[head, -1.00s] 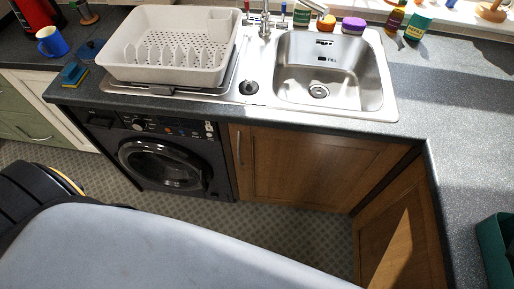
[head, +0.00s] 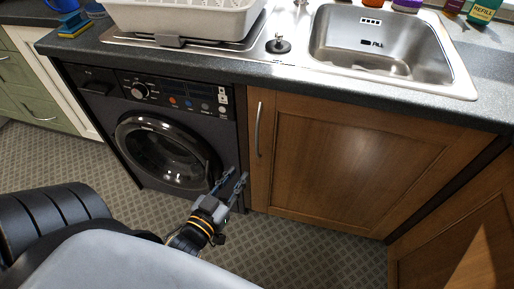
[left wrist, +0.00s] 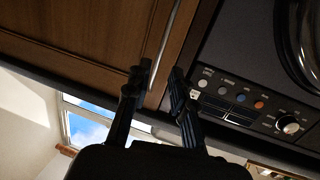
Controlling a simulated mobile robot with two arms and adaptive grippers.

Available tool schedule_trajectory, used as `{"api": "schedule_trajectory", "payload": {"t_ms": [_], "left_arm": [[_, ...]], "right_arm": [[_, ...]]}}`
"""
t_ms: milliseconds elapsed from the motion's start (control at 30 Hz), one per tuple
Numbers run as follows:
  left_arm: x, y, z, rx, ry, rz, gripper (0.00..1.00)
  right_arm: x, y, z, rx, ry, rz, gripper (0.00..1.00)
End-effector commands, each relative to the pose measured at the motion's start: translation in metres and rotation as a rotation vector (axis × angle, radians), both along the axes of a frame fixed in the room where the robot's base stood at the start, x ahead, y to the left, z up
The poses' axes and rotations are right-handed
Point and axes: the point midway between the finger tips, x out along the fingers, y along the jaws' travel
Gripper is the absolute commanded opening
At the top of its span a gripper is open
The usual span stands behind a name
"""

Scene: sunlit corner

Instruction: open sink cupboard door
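The sink cupboard door (head: 340,165) is brown wood and shut, under the sink. Its slim upright metal handle (head: 258,130) is at the door's left edge. My left gripper (head: 234,177) is open and empty, its fingers pointing up in front of the washing machine's right edge, below and left of the handle. In the left wrist view the picture is turned over; the two dark fingers (left wrist: 159,76) are apart, and the handle (left wrist: 168,40) runs into the gap between them in the picture. I cannot tell the depth between them. My right gripper is not in view.
A black washing machine (head: 165,150) stands left of the cupboard. Another wooden door (head: 460,240) stands at an angle on the right. The worktop edge (head: 200,66) and steel sink (head: 385,45) are above. The patterned floor (head: 310,250) in front is clear.

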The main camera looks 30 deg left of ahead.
Motion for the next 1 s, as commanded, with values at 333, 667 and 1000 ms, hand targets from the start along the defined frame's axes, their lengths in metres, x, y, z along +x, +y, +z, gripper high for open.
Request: {"api": "schedule_trajectory", "payload": {"t_ms": [333, 667, 1000], "left_arm": [[0.006, 0.006, 0.039, 0.016, -0.107, 0.007, 0.24], [0.061, 0.009, 0.039, 0.017, -0.108, 0.007, 0.24], [0.116, 0.013, 0.038, 0.016, -0.105, 0.007, 0.24]], "right_arm": [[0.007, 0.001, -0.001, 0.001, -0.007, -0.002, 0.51], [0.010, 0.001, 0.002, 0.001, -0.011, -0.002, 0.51], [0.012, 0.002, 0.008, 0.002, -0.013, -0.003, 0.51]]}}
